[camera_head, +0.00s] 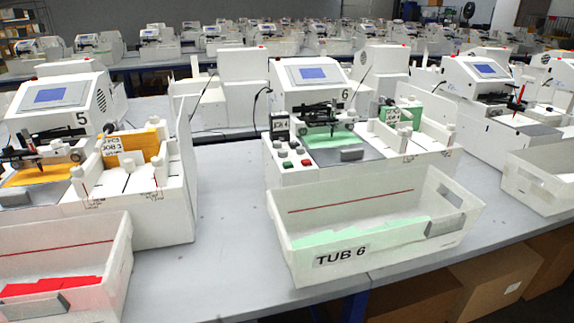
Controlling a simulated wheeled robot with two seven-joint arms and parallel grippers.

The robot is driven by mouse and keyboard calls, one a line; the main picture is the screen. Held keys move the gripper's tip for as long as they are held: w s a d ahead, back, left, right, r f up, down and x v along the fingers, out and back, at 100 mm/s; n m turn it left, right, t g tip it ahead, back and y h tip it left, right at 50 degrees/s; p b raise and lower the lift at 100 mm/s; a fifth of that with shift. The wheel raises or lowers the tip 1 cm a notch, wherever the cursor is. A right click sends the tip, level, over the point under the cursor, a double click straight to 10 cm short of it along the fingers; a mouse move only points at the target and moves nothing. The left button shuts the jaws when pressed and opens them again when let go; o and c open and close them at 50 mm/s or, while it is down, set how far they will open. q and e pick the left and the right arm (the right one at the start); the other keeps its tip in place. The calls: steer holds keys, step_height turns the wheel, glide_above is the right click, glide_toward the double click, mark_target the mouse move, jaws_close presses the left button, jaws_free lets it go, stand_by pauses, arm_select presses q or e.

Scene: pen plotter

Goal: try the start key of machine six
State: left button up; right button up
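Machine six (313,75) stands in the middle of the table, a white plotter with a blue screen (313,73) and a black "6" on its housing. A small key panel (290,158) sits at its front left corner with several red and dark green keys; their labels are too small to read. Neither of my grippers is in view.
Tub 6 (341,256), white with green sheets inside, stands in front of machine six near the table edge. Machine five (58,97) is at left with a tub of red sheets (122,262). Another machine stands at right. Bare table (225,215) lies between machines five and six.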

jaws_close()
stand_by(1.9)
